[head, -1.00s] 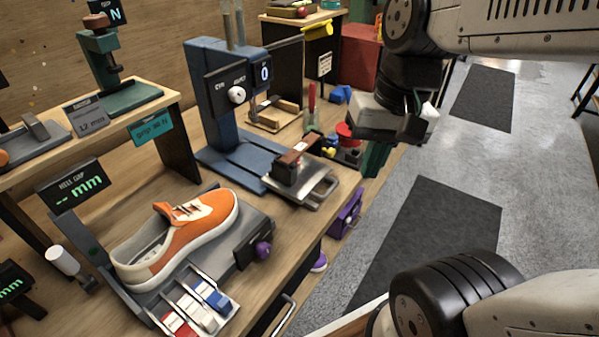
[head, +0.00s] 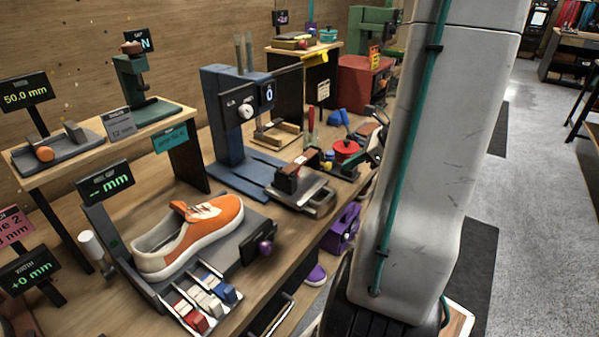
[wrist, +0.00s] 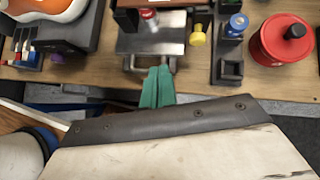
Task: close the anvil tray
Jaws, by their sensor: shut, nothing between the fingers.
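My gripper (wrist: 157,72) has green fingers, shut together and empty. The fingertips overlap the right part of the handle in the wrist view; I cannot tell whether they touch it. In the head view my pale arm link hides most of the gripper area.
An orange sneaker (head: 200,235) sits on a grey fixture left of the press. A red round pot (wrist: 280,40), yellow knob (wrist: 197,37) and blue-capped item (wrist: 236,26) stand right of the tray. A purple box (head: 342,228) is below the bench edge.

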